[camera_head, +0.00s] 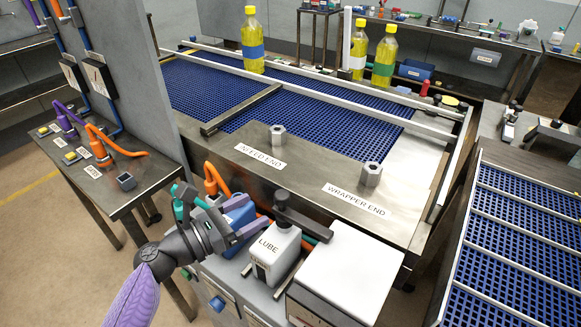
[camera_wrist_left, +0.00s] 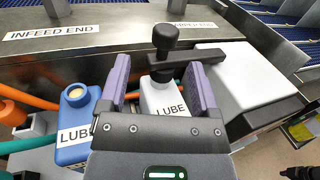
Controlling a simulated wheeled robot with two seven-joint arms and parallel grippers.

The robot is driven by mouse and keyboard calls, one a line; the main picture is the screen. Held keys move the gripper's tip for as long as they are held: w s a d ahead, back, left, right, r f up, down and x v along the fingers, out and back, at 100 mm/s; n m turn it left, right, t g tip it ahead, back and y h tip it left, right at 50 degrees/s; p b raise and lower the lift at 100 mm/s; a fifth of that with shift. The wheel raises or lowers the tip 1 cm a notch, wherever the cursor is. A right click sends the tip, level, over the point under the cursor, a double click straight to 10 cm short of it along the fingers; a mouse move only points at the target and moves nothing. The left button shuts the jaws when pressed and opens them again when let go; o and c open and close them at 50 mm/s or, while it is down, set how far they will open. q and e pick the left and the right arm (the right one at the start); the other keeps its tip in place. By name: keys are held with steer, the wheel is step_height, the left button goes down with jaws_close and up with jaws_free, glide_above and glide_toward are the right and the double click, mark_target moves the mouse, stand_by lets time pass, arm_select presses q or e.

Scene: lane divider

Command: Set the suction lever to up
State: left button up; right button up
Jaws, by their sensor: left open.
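A dark lever-like bar (camera_head: 305,220) with a black knob runs above the white LUBE bottle in the head view. In the left wrist view its bar (camera_wrist_left: 190,70) and upright knob (camera_wrist_left: 165,38) lie just ahead of and between the fingers. The bar looks roughly level, and I can read no suction label on it. My left gripper (camera_head: 248,212) is beside the bottle; in its wrist view the purple fingers (camera_wrist_left: 158,72) are spread with the white LUBE bottle (camera_wrist_left: 166,98) showing between them. I cannot tell whether either finger touches the bar. My right gripper is not seen clearly.
A blue LUBE bottle (camera_wrist_left: 75,120) stands left of the fingers, and a white box (camera_head: 345,275) stands right. Orange hoses (camera_head: 215,178) run close behind the gripper. A steel deck (camera_head: 300,170) with hex posts borders the blue conveyor, where yellow bottles (camera_head: 252,40) stand.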

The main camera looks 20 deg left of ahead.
mark_target(302, 218)
arm_select(q)
steer(key=x, duration=0.9)
steer(key=shift+s+d+b, duration=0.2)
steer(key=shift+d+b, duration=0.15)
steer(key=shift+b, duration=0.05)
jaws_close()
stand_by(0.8)
